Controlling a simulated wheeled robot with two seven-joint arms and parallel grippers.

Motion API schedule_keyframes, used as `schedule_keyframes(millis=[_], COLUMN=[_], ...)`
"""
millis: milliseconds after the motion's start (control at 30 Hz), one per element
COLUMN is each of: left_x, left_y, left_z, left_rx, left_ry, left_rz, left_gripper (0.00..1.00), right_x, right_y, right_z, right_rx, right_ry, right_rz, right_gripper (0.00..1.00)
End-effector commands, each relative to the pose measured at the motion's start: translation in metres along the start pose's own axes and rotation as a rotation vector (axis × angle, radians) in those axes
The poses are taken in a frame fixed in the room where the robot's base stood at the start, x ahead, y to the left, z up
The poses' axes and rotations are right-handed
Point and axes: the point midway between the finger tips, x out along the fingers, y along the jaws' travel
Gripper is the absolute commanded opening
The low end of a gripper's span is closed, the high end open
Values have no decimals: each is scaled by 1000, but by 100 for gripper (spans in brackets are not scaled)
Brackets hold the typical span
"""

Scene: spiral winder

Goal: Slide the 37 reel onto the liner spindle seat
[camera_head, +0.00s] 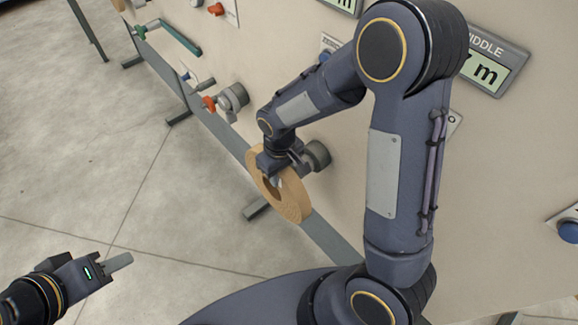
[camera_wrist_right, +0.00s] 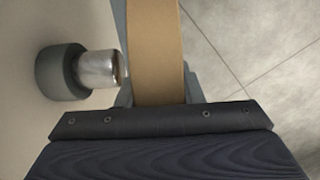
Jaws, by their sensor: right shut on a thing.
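The tan reel (camera_head: 292,203) hangs upright in front of the machine panel, its centre hole partly hidden by my right gripper (camera_head: 272,177). That gripper is shut on the reel's upper rim. A grey spindle seat (camera_head: 318,155) sticks out of the panel just behind the reel. In the right wrist view the reel (camera_wrist_right: 155,45) is a tan band, and the seat's dark collar (camera_wrist_right: 60,72) and silver shaft (camera_wrist_right: 97,69) lie left of it. The shaft's tip is at the reel's near face; I cannot tell whether they touch. My left gripper (camera_head: 120,262) is low at left, holding nothing visible; its jaw gap is unclear.
Another grey spindle (camera_head: 233,98) with an orange handle (camera_head: 209,103) is farther left on the panel (camera_head: 300,60). A grey rail (camera_head: 330,240) runs along the panel's foot. A blue button (camera_head: 568,232) is at far right. The floor at left is clear.

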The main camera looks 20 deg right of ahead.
Motion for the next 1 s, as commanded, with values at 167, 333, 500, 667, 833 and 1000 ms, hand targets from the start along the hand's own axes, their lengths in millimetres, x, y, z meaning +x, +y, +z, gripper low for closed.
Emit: schedule_keyframes(millis=[167,333,500,667,833,1000], left_x=[0,0,0,1,1,1], left_y=[0,0,0,0,0,0], left_z=[0,0,0,0,0,0], left_rx=[0,0,0,0,0,0], left_ry=[0,0,0,0,0,0], left_rz=[0,0,0,0,0,0], left_gripper=[36,36,36,36,36,36], right_x=[-1,-1,-3,-5,-7,-9], right_y=[-18,-34,-49,-64,-79,-93], right_z=[-1,-1,-1,-1,-1,-1], right_rx=[-5,-4,-3,-4,-4,-4], right_ry=[2,3,4,4,4,4], right_rz=[0,0,-1,-1,0,-1], right_gripper=[0,0,0,0,0,0])
